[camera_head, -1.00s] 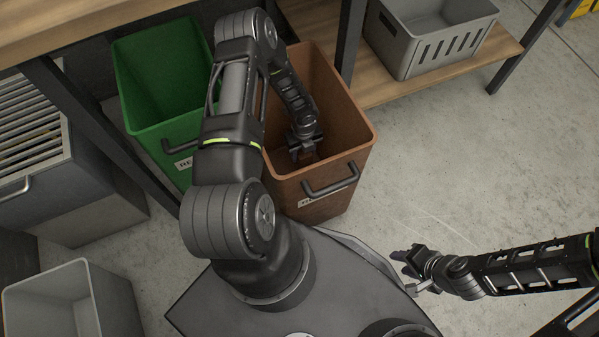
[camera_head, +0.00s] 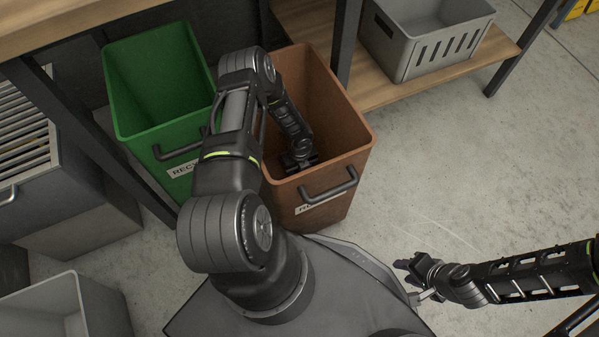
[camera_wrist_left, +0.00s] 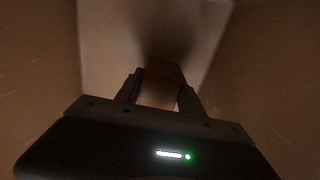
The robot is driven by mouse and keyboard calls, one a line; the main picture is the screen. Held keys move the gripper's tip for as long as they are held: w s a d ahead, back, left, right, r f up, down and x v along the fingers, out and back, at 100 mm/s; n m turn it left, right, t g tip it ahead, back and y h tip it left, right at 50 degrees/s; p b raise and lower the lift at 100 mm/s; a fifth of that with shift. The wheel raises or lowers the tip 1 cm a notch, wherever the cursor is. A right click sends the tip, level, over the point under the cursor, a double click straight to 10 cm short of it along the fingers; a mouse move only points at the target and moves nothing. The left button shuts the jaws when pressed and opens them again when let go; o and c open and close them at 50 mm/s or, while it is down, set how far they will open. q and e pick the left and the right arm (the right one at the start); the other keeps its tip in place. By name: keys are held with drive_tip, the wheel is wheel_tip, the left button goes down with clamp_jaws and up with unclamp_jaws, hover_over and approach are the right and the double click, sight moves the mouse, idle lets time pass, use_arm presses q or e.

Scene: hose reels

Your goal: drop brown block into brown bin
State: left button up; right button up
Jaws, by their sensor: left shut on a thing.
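The brown bin (camera_head: 345,120) stands open beside the green bin, with a dark handle and a partly hidden label on its front. My left arm reaches over its rim, and my left gripper (camera_head: 299,162) is inside it, near the front wall. In the left wrist view, my left gripper (camera_wrist_left: 160,92) is shut on the brown block (camera_wrist_left: 162,74), with the bin's blurred brown walls around and a paler floor beyond. The head view hides the block. My right gripper (camera_head: 408,268) is over the floor at the lower right, away from the bin; its finger gap is unclear.
The green bin (camera_head: 160,75) stands left of the brown bin. A grey crate (camera_head: 425,45) sits on a wooden shelf (camera_head: 395,85) at the upper right. A pale grey bin (camera_head: 60,305) is at the lower left. Concrete floor to the right is clear.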

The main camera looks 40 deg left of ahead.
use_arm(q)
drive_tip(key=shift+f+b, duration=0.6)
drive_tip(key=shift+b, duration=0.2)
drive_tip(key=o, duration=1.5)
drive_tip(key=shift+c, duration=0.2)
drive_tip(key=shift+r, duration=0.1)
drive_tip(key=shift+r+p, duration=0.45)
drive_tip(key=shift+p, duration=0.25)
wheel_tip(320, 180, up, 11)
drive_tip(key=p, duration=0.4)
drive_tip(key=shift+r, duration=0.6)
